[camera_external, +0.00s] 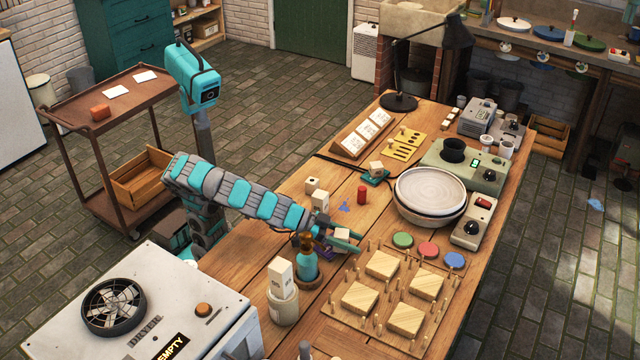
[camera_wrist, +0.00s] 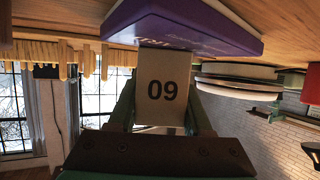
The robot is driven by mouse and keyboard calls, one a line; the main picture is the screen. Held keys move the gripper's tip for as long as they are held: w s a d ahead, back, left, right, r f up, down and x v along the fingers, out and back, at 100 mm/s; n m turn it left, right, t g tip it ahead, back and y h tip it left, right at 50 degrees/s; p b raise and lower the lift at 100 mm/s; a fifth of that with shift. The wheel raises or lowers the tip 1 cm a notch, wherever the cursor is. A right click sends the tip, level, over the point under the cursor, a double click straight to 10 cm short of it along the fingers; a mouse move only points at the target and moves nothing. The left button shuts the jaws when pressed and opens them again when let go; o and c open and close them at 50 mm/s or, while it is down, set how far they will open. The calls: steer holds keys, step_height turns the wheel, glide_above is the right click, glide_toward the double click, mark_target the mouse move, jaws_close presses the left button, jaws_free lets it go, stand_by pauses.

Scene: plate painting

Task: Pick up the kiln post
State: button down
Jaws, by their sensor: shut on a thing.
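The kiln post is a pale cream block with a printed number, reading "09" in the upturned wrist view (camera_wrist: 163,88). It sits between the two fingers of my gripper (camera_wrist: 160,118), which is shut on it. In the external view my gripper (camera_external: 350,240) is low over the table, beside the teal bottle, and a small pale part of the post (camera_external: 342,234) shows between its fingers. A purple box (camera_wrist: 185,25) lies right by the post's end; whether they touch I cannot tell. The fingers and arm hide much of the post and box in the external view.
The teal bottle (camera_external: 306,262) stands close left of my gripper. A pegged board (camera_external: 385,325) with wooden blocks lies in front. Small pale blocks (camera_external: 320,201) and a red cylinder (camera_external: 362,194) stand behind.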

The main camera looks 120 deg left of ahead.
mark_target(342, 230)
steer(key=shift+r, duration=1.6)
steer(key=shift+s+r, duration=0.2)
steer(key=s+r, duration=0.2)
steer(key=s, duration=1.6)
steer(key=w, duration=0.5)
steer(key=w+f, duration=0.1)
steer(key=w, duration=0.4)
steer(key=w+f, duration=0.1)
steer(key=w, duration=0.4)
steer(key=shift+w, duration=0.25)
steer(key=shift+f, duration=1.7)
steer(key=shift+f, duration=0.15)
steer(key=shift+c, duration=1.6)
jaws_free()
